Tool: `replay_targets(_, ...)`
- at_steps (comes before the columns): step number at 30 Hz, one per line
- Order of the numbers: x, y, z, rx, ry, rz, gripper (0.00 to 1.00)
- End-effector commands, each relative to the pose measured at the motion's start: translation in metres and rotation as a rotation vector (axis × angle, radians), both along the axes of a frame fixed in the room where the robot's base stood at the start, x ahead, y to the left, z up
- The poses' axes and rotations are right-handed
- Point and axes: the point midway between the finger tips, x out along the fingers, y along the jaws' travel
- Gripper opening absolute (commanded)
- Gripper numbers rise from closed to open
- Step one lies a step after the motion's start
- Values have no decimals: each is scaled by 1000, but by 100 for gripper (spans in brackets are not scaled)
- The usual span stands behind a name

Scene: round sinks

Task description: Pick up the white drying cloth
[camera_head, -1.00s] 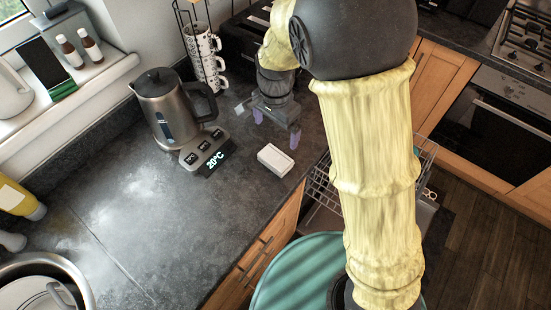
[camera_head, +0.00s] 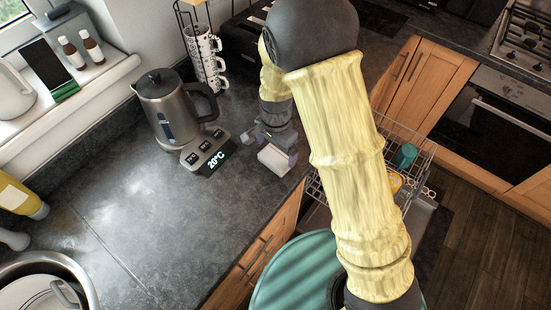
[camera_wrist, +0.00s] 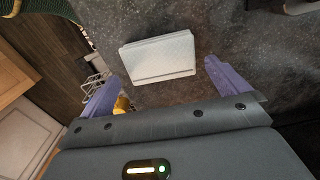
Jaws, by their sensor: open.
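The white drying cloth (camera_head: 272,161) is a small, flat white block on the dark worktop, near its front edge and right of the kettle. My gripper (camera_head: 276,149) is right over it in the head view and hides part of it. In the wrist view the cloth (camera_wrist: 158,60) lies between and slightly beyond my two purple fingers. My gripper (camera_wrist: 161,74) is open, with a gap on both sides of the cloth. How high the fingertips are above the worktop cannot be told.
Stacked mugs (camera_head: 207,58) stand behind. A dishwasher rack (camera_head: 424,150) is pulled out to the right. The worktop at left is clear up to the sink (camera_head: 78,268).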

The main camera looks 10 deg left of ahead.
Motion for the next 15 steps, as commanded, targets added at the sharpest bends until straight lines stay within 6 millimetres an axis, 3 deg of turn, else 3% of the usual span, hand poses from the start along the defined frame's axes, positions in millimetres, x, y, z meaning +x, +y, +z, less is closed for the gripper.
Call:
replay_targets(9, -3, 0, -39, -2, 4, -1, 100)
replay_targets(15, -2, 0, -44, 0, 1, -1, 100)
